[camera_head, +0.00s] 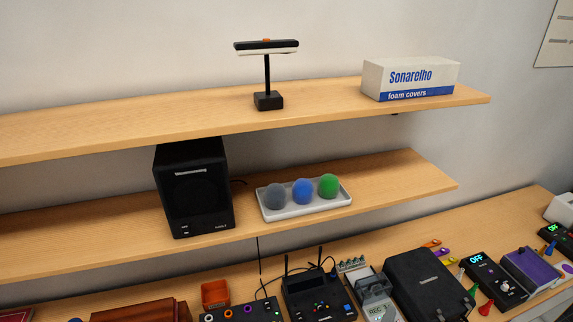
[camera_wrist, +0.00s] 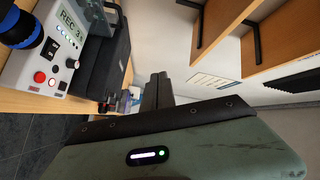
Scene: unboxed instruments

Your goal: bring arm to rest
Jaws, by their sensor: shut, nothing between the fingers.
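My gripper (camera_wrist: 157,88) shows only in the wrist view. Its two dark fingers are together in the middle of the picture with nothing between them. My own green housing with a lit white strip fills the lower part of that view. The arm is not in the head view. The gripper is clear of the shelves and the bench things in the wrist view, and it touches nothing that I can see.
The upper shelf (camera_head: 200,115) holds a black stand (camera_head: 268,100) and a foam covers box (camera_head: 411,79). The lower shelf (camera_head: 400,185) holds a black speaker (camera_head: 193,190) and a white tray (camera_head: 305,208) with three balls. Below, the bench (camera_head: 490,218) is crowded with devices, including a black case (camera_head: 428,282).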

